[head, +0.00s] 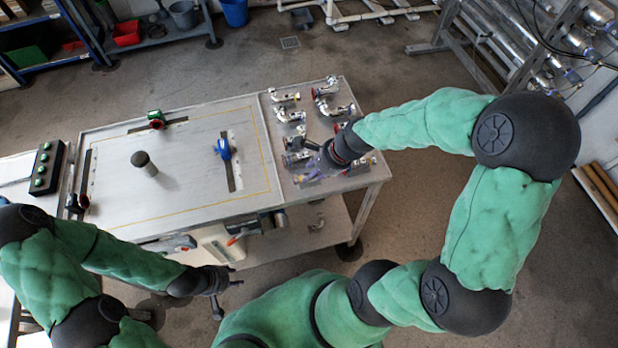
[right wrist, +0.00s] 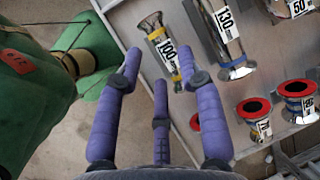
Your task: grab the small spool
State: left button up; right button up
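My right gripper (right wrist: 158,75) has its purple fingers spread and empty in the right wrist view. Just beyond the fingertips lies a metal spool labelled 100 (right wrist: 159,38), apart from them as far as I can tell. A longer spool labelled 130 (right wrist: 228,40) lies to its right. Two short spools with red-rimmed ends, a near one (right wrist: 252,107) and a far one (right wrist: 297,88), stand further right. Which one is the small spool is not clear. In the head view the right gripper (head: 316,165) is over the fittings end of the table. My left gripper (head: 227,297) is open and empty by the table's front edge.
A button box (head: 47,167) is at the left. The table's left-middle surface is mostly clear.

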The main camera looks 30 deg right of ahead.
aim_at(311, 185)
jog(key=x, duration=0.1)
jog(key=b+x, duration=0.2)
jog(key=x, duration=0.1)
jog(key=shift+s+d+f, duration=0.15)
jog(key=shift+s+d, duration=0.1)
jog(key=shift+d, duration=0.15)
jog(key=shift+w+a+f, duration=0.1)
jog(key=shift+w+f, duration=0.1)
jog(key=shift+f, duration=0.1)
grip_shut()
jog(key=shift+r, duration=0.15)
